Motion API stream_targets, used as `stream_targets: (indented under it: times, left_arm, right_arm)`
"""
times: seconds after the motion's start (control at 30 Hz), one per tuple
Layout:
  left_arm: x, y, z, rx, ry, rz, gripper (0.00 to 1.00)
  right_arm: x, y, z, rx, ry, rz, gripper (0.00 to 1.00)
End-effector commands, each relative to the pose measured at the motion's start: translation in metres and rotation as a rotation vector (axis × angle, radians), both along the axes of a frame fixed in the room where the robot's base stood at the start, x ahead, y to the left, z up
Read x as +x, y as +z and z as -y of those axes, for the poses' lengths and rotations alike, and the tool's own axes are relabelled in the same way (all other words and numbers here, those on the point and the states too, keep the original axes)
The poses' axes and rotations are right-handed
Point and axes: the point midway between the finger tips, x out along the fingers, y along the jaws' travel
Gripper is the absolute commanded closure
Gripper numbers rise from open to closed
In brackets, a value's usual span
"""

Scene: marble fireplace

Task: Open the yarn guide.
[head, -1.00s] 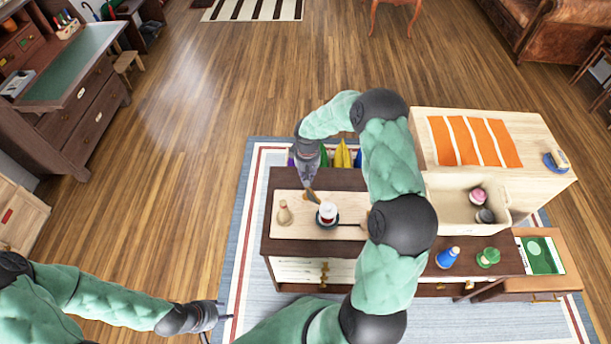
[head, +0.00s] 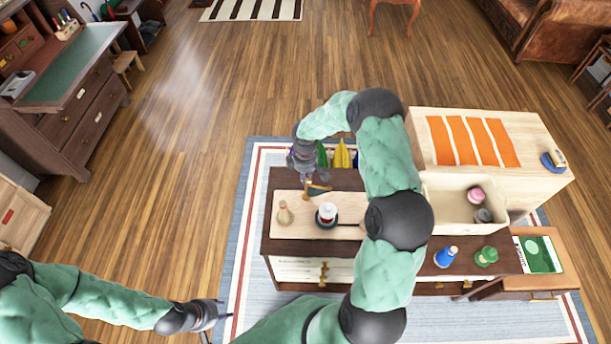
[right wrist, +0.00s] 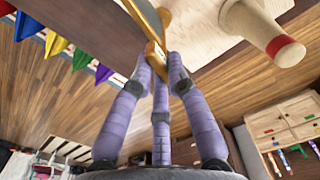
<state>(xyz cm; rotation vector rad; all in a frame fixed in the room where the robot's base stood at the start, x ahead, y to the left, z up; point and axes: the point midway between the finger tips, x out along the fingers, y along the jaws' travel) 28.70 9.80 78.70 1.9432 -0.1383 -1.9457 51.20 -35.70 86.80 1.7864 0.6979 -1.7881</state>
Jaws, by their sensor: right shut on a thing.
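The yarn guide (right wrist: 152,22), a gold-coloured bar, shows at the top of the right wrist view and runs to my fingertips. In the head view the yarn guide (head: 318,190) is a small piece at the back edge of the pale board (head: 352,208). My right gripper (head: 308,180) is shut on it. In the right wrist view the gripper's purple fingers (right wrist: 160,55) meet on the bar's end. The guide's far end and its pivot are not clear. My left gripper (head: 222,325) is open and empty, low at left, beside the rug.
A bin (head: 450,214), a blue spool (head: 447,256) and a green spool (head: 486,255) are to the right.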

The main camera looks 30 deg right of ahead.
Motion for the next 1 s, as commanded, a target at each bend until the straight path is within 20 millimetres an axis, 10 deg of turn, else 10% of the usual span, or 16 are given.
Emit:
stream_targets:
  times: [0.63, 0.73, 1.0]
  left_arm:
    - [-0.0001, 0.0013, 0.0, 0.0, 0.0, 0.0, 0.6]
    - [-0.0001, 0.0013, 0.0, 0.0, 0.0, 0.0, 0.6]
    - [0.0, 0.0012, 0.0, 0.0, 0.0, 0.0, 0.6]
  right_arm:
    - [0.0012, 0.0013, 0.0008, -0.002, 0.055, 0.003, 1.0]
    - [0.0012, 0.0012, 0.0007, -0.001, 0.055, 0.003, 0.61]
    - [0.0005, 0.0005, 0.0001, 0.0, 0.054, 0.001, 0.59]
